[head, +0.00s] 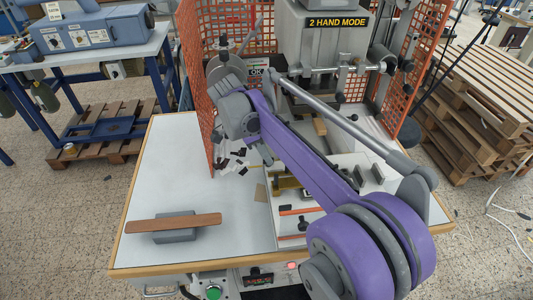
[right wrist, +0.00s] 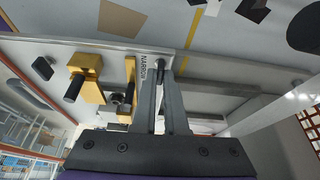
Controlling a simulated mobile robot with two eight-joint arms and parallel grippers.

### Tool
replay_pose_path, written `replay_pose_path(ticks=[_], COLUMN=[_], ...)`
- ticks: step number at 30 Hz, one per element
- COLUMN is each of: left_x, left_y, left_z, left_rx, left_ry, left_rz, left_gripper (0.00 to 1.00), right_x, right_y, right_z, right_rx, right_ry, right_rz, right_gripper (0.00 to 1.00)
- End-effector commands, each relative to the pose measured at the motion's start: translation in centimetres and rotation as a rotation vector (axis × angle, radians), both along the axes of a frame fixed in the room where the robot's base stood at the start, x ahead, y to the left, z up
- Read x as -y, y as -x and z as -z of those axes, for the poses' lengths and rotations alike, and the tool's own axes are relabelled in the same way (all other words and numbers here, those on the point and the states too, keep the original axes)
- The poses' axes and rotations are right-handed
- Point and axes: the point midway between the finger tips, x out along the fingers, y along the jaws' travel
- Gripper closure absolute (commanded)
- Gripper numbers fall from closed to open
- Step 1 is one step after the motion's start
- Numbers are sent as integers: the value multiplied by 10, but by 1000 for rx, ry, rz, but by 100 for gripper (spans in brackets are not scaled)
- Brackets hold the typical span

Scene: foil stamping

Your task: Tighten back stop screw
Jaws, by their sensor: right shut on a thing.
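My right gripper (right wrist: 164,75) is shut on a small dark screw (right wrist: 161,74), which I take for the back stop screw; only a little of it shows between the fingertips. A brass-coloured bar (right wrist: 130,72) with a round dark knob (right wrist: 118,99) is beside the fingers. A brass block (right wrist: 86,66) with a black handle (right wrist: 74,88) is farther left. A label reading NARROW lies close to the fingertips. In the head view, brass parts (head: 287,184) show beside my purple right arm, which hides much of the fixture. My left gripper is not in view.
The stamping press (head: 325,50) stands at the back with orange mesh guards (head: 210,110) at its sides. A brown strip (head: 173,223) lies across a grey block (head: 176,236) at the table's front left. The left tabletop (head: 165,165) is mostly clear.

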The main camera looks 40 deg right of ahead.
Motion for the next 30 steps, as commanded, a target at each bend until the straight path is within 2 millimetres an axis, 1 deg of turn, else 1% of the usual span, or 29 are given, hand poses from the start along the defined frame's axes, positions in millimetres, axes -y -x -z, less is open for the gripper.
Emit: replay_pose_path(ticks=[8, 20, 21, 25, 26, 30], left_x=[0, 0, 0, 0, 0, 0], left_y=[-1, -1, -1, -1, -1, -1], left_z=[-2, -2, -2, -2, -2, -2], left_rx=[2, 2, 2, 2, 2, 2], left_ry=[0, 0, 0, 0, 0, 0], left_rz=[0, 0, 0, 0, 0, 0], left_gripper=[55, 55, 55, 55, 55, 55], right_x=[0, 0, 0, 0, 0, 0], right_y=[-1, 0, 0, 0, 0, 0], right_z=[0, 0, 0, 0, 0, 0], right_rx=[1, 0, 0, 0, 0, 0], right_ry=[0, -1, -1, -1, -1, -1], right_rz=[57, 63, 63, 62, 62, 61], right_gripper=[100, 100, 87, 63, 60, 60])
